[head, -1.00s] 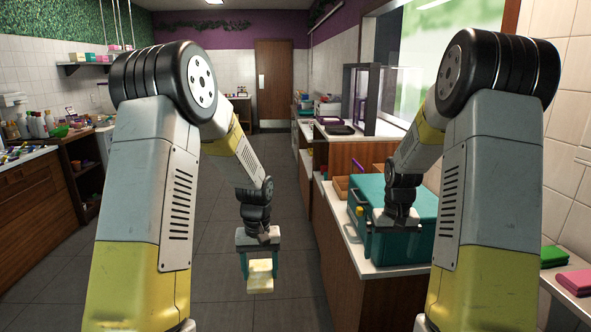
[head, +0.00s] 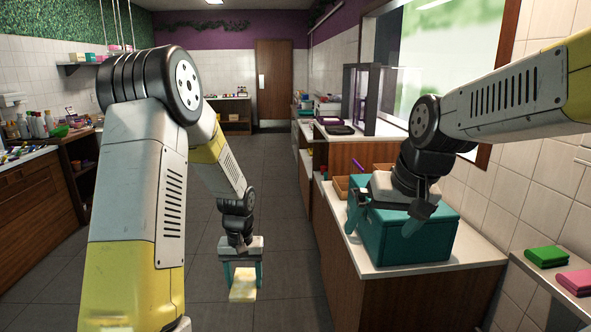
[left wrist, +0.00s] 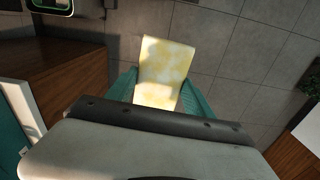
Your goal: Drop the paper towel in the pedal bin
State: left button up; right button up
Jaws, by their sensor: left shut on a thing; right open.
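A pale yellow-and-white paper towel (head: 243,287) hangs from my left gripper (head: 242,280), which is shut on it above the grey floor of the aisle. The towel (left wrist: 165,72) also shows in the left wrist view, between the teal fingers and sticking out beyond them. My right gripper (head: 386,215) is open and empty, in front of and above a teal box on the right counter. I cannot make out a pedal bin for sure. A dark object with a green edge (left wrist: 52,6) is cut off at the top left of the left wrist view; I cannot tell what it is.
The teal box (head: 405,242) stands on the right counter (head: 480,252). A green folded cloth (head: 546,256) and a pink one (head: 577,283) lie on a ledge at far right. Wooden cabinets (head: 28,205) line the left. The aisle floor (head: 277,180) is clear.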

jog(key=s+a+r+t, duration=0.1)
jog(key=s+a, duration=0.1)
jog(key=s, duration=0.5)
jog(key=shift+s+a+r+y, duration=0.2)
jog(key=shift+a+r+y, duration=0.1)
jog(key=shift+r, duration=0.05)
jog(key=shift+c, duration=0.2)
